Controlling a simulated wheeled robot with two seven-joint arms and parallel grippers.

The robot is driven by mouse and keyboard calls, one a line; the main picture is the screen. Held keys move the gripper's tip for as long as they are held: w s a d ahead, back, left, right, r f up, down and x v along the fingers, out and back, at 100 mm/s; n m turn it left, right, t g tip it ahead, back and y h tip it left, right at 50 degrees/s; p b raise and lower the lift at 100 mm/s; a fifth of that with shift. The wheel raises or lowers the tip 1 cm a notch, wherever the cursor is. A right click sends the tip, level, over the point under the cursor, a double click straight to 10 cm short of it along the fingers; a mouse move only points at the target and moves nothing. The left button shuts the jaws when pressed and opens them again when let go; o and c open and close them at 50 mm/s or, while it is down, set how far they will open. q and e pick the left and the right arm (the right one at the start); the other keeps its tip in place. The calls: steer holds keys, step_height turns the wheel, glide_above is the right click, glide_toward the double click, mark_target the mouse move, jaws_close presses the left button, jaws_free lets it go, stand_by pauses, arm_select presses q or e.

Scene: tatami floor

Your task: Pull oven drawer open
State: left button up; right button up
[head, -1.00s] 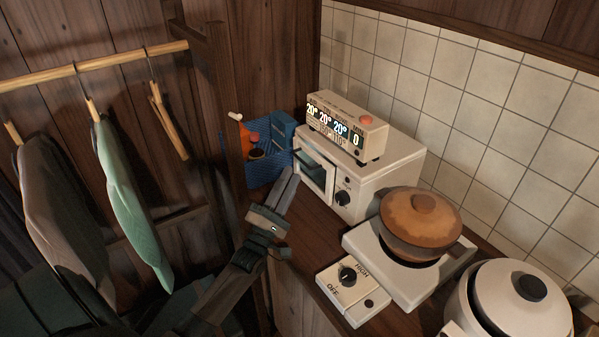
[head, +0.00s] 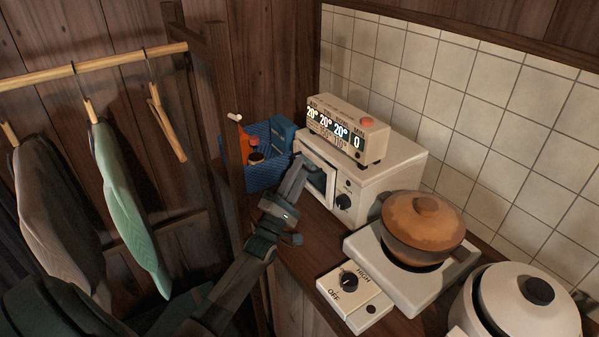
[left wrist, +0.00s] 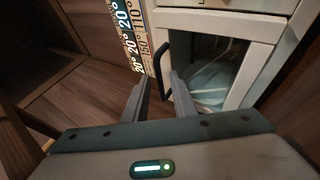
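The oven (head: 385,180) is a cream box on the wooden counter, with a glass-fronted door (head: 318,181) that looks shut. In the left wrist view the door's dark glass (left wrist: 205,75) and its dark bar handle (left wrist: 165,68) show close up. My left gripper (head: 304,166) is in front of the door and covers part of it. In the left wrist view its two fingers (left wrist: 160,90) are apart, with the handle showing in the gap between their tips. I cannot tell whether a finger touches it. My right gripper is not in view.
A display box (head: 347,130) sits on top of the oven. A blue basket (head: 262,178) with bottles stands left of it. A hot plate (head: 350,250) with a brown lidded pot (head: 422,225) and a white cooker (head: 525,300) stand to the right. Clothes (head: 130,210) hang at left.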

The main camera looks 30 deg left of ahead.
arm_select(q)
jaws_close()
stand_by(1.2)
